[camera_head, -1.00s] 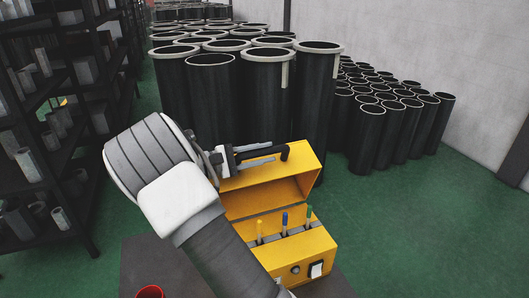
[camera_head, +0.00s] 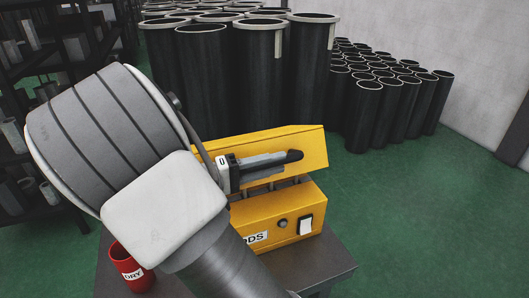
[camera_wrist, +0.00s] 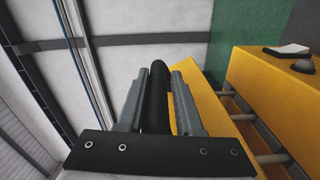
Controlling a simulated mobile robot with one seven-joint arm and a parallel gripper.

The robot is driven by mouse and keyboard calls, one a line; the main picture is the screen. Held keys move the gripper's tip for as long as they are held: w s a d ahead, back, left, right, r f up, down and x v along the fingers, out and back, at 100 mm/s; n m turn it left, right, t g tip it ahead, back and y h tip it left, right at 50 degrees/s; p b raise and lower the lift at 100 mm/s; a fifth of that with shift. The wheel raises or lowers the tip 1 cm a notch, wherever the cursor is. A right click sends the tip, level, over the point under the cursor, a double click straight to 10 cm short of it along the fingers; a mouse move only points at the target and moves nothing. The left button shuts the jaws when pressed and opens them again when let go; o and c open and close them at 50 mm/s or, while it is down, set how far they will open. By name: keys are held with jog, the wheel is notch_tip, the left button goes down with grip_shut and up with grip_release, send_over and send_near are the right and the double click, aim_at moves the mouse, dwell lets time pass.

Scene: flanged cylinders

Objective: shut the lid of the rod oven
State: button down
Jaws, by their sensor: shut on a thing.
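The rod oven is a yellow box (camera_head: 265,222) with a switch on its front and a label ending in "ODS". Its yellow lid (camera_head: 305,146) is tilted over the box, partly lowered, with a gap left between them. The lid also shows in the wrist view (camera_wrist: 203,105), beside the box (camera_wrist: 275,90), with pale rod-like pieces (camera_wrist: 240,117) in the gap. My gripper (camera_head: 280,158) is at the lid's outer face. In the wrist view its fingers (camera_wrist: 158,74) are shut around a black bar handle (camera_wrist: 157,95). My arm hides the oven's left part.
A red cup marked "DRY" (camera_head: 132,270) stands left of my arm on the dark table (camera_head: 318,265). Tall dark flanged cylinders (camera_head: 258,75) stand close behind the oven, with shorter ones (camera_head: 400,105) to the right. Shelves are at the left. Green floor is clear at the right.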

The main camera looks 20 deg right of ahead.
jog(key=s+f+m+b, duration=0.4)
jog(key=f+b, duration=0.3)
jog(key=f, duration=0.4)
jog(key=shift+s, duration=0.6)
jog(key=shift+a, duration=0.1)
jog(key=c, duration=0.7)
grip_release()
jog(key=shift+w+f, duration=0.1)
jog(key=shift+w, duration=0.05)
